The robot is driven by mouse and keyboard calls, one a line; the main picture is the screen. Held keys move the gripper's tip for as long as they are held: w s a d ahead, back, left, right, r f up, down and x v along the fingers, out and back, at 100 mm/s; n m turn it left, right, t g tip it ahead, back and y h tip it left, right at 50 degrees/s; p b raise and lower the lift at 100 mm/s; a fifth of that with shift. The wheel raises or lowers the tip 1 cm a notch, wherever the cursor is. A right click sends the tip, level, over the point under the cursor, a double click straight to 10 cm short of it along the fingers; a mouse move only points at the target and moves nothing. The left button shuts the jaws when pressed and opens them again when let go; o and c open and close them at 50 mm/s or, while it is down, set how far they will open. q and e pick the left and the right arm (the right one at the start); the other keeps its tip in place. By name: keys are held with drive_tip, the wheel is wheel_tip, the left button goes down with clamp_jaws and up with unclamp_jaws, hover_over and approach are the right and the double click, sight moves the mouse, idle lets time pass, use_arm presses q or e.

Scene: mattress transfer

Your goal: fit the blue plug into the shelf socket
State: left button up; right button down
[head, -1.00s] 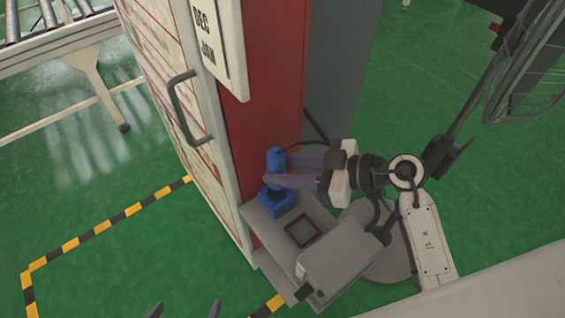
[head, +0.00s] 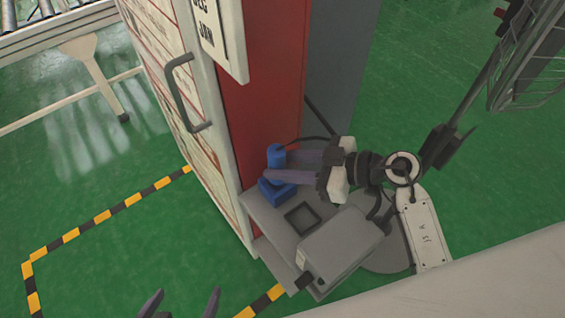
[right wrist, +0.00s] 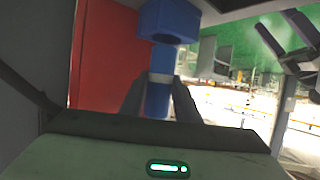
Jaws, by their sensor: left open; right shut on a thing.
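The blue plug (head: 276,189) has an upright round handle on a square base. My right gripper (head: 272,166) is shut on its handle, reaching in from the right. In the head view the base shows over the far part of the grey shelf (head: 262,205), up and left of the square dark socket (head: 302,217). I cannot tell whether the base touches the shelf. The right wrist view also shows the plug (right wrist: 160,62) between the fingers, with its base toward the top of the picture. My left gripper (head: 181,305) is open and empty at the bottom edge.
A grey box (head: 342,247) stands on the shelf, close beside the socket. A red cabinet wall (head: 262,115) rises right behind the plug. A white door with a dark handle (head: 187,95) is left of it.

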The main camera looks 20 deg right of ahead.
drive_tip(key=shift+r, duration=0.1)
drive_tip(key=shift+p, duration=0.8)
idle(0.4)
drive_tip(key=shift+f+b, duration=0.5)
drive_tip(key=shift+f, duration=1.85)
drive_tip(key=c, duration=1.3)
unclamp_jaws()
drive_tip(key=shift+f, duration=0.1)
drive_tip(key=v, duration=1)
drive_tip(key=shift+d+r, duration=0.15)
drive_tip(key=shift+r, duration=0.05)
